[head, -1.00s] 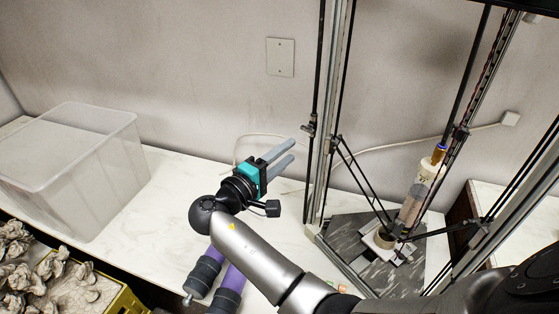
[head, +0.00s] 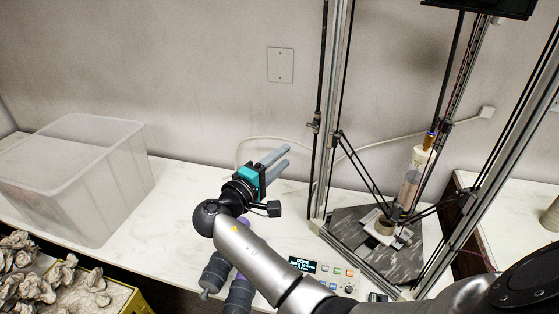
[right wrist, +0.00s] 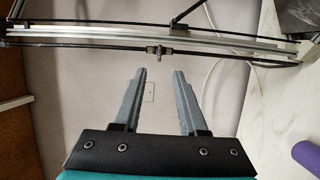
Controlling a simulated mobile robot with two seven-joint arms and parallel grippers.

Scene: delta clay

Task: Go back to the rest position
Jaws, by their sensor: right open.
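My right gripper (head: 277,160) is above the white marble counter, left of the delta clay printer. Its two grey fingers are apart with nothing between them. In the right wrist view the open fingers (right wrist: 159,72) point toward the wall and a printer post. My left gripper is not in view. The printer (head: 335,110) is a tall frame with black rods. A small pale clay piece (head: 385,226) sits on its dark slab, under the clay tube (head: 410,188).
A translucent bin (head: 100,180) stands on the counter (head: 170,225) at left. A yellow crate (head: 135,300) with crumpled clay lumps is at lower left. A control panel (head: 322,272) with a lit screen lies by the printer's front. A cable runs along the wall. The counter between bin and gripper is clear.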

